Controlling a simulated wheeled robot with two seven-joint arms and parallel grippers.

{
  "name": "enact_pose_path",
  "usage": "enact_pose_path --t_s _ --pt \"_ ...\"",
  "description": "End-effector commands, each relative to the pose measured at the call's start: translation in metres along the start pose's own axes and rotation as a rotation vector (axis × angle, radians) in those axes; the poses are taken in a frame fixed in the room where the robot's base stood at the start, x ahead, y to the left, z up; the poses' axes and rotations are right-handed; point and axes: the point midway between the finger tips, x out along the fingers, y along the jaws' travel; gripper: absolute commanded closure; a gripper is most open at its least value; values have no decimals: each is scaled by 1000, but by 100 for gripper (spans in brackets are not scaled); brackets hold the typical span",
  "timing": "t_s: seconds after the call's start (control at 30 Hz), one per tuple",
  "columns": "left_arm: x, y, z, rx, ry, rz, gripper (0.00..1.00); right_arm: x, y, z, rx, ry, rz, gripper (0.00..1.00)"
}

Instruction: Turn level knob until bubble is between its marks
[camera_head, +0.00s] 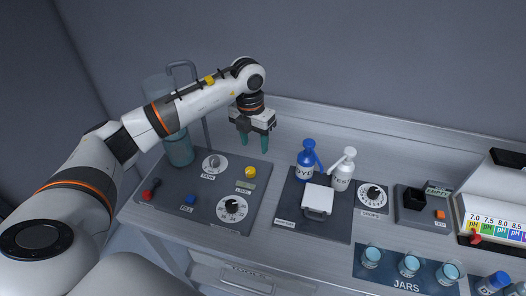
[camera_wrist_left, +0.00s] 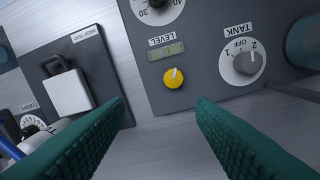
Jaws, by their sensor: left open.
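The yellow level knob (camera_head: 250,172) sits on the dark control panel (camera_head: 180,212), beside a small level window (camera_head: 245,185). In the left wrist view the knob (camera_wrist_left: 174,76) has a pale pointer line, and the greenish level window (camera_wrist_left: 167,50) lies just above it. The bubble and its marks are too small to make out. My left gripper (camera_head: 254,145) is open and empty, above and behind the panel's back edge. In the wrist view its green fingers (camera_wrist_left: 160,125) stand apart, with the knob beyond the gap between them. My right gripper does not show.
The grey tank knob (camera_head: 213,162) is left of the level knob, and a white dial (camera_head: 232,208) is in front. A red lever (camera_head: 151,188) and blue button (camera_head: 190,199) are on the same panel. Blue (camera_head: 308,160) and white (camera_head: 343,170) bottles stand to the right.

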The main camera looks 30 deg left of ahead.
Motion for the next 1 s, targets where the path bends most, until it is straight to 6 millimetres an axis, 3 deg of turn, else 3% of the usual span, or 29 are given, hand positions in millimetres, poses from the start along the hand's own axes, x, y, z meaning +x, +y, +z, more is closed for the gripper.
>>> enact_pose_path --t_s 0.03,0.17,0.4,0.53,0.83,1.0 --pt "-4 -10 1 -17 -10 -33 50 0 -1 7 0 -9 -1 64" --pt "-1 -17 3 -28 -25 -60 50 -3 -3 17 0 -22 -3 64" --pt "38 -17 5 -26 -29 -56 50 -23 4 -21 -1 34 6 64" --pt "65 -18 5 -25 -27 -54 50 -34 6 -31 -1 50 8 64" --pt "108 -21 5 -24 -23 -54 50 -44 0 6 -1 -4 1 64" --pt "114 -21 5 -22 -21 -53 50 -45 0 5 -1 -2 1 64"
